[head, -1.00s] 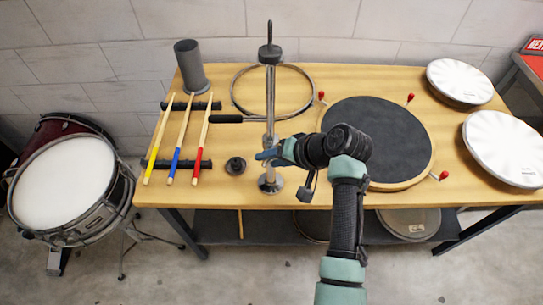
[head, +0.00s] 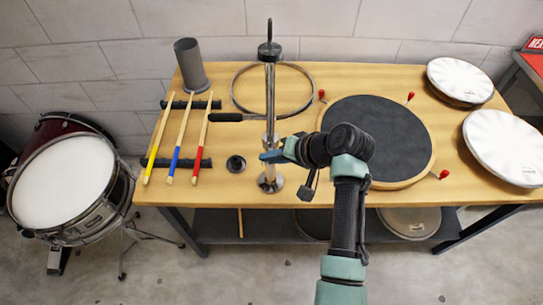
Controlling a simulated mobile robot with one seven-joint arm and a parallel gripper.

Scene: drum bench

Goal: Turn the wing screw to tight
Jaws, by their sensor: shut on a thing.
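The wing screw is not clearly visible; my gripper covers the spot on the upright metal stand (head: 270,95) where my fingers close. The stand rises from a round metal foot (head: 271,184) near the bench's front edge. My gripper (head: 271,156) comes in from the right with its blue fingertips at the lower part of the stand's post. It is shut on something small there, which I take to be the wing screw. The screw's angle and how tight it sits cannot be told.
A round black pad (head: 377,140) with red-knobbed pins lies to the right. Drumsticks (head: 179,140) rest on black bars at left, near a small black disc (head: 236,164). A metal hoop (head: 236,82) lies behind.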

